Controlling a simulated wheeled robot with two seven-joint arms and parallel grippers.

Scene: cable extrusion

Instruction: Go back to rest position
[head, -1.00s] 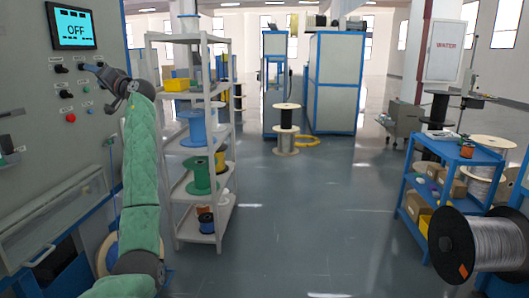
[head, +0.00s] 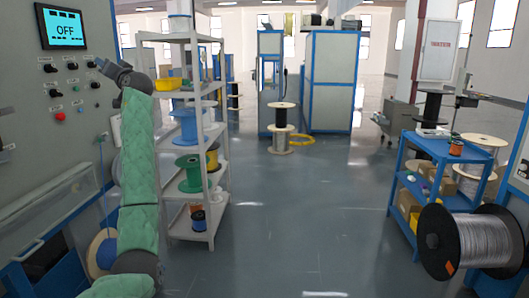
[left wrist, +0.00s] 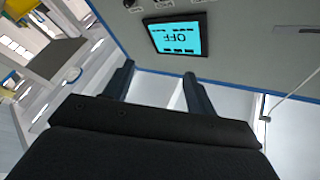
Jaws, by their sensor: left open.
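My left arm, in a green sleeve, rises at the left of the head view. Its gripper (head: 105,68) is beside the grey control panel (head: 75,98), near the right-hand knobs and apart from them as far as I can tell. In the left wrist view the two dark fingers (left wrist: 158,85) are spread, with nothing between them. The panel's screen (head: 63,28) reads OFF; it also shows upside down in the left wrist view (left wrist: 176,35). My right gripper is in neither view.
A white shelf rack (head: 217,150) with coloured spools stands just right of my left arm. A blue cart (head: 398,178) and a large wire spool (head: 470,240) stand at the right. The grey floor (head: 300,215) between them is clear.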

